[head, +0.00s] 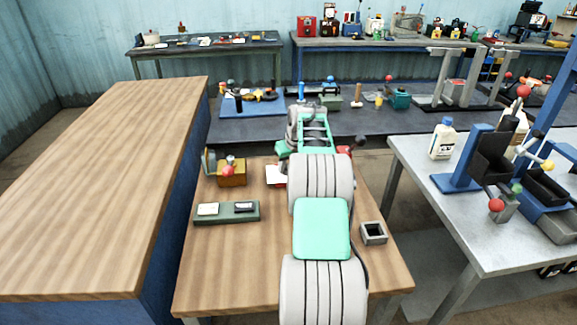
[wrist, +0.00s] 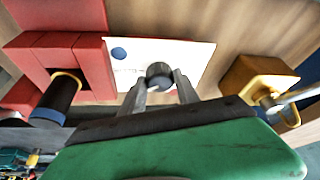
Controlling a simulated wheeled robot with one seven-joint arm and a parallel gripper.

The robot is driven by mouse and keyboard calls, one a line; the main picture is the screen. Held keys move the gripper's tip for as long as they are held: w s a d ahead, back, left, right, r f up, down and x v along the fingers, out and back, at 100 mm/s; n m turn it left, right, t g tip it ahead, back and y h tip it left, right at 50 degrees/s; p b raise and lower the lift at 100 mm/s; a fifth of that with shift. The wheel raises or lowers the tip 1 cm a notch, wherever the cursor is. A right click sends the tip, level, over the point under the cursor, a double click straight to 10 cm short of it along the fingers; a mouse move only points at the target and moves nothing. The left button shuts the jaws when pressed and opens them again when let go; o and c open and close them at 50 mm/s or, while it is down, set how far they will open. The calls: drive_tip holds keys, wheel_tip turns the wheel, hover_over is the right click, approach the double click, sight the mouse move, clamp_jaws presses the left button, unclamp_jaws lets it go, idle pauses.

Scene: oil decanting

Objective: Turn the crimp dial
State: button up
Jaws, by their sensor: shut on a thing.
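The crimp dial (wrist: 159,72) appears as a small dark grey round knob on a white plate (wrist: 195,52) in the wrist view. The plate also bears a blue dot (wrist: 119,53). My gripper (wrist: 159,80) has one finger on each side of the knob and is shut on it. In the head view a corner of the white plate (head: 275,176) shows on the wooden table. My arm hides the dial and the fingertips there.
A red block device (wrist: 65,55) with a dark cylinder stands left of the plate in the wrist view. A brass block (wrist: 250,80) with a lever stands to the right. A grey-green tray (head: 226,219) and an open square box (head: 373,236) rest on the wooden table.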

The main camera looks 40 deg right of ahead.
clamp_jaws()
drive_tip(key=shift+m, duration=0.4)
drive_tip(key=m, duration=0.1)
drive_tip(key=m+h, duration=0.1)
drive_tip(key=shift+w+a+m+b, duration=0.1)
drive_tip(key=shift+a+m+b, duration=0.05)
drive_tip(key=shift+m+b, duration=0.2)
drive_tip(key=shift+m+g+h, duration=0.5)
drive_tip(key=shift+m, duration=0.65)
drive_tip(key=o, duration=0.9)
unclamp_jaws()
drive_tip(key=shift+c, duration=0.2)
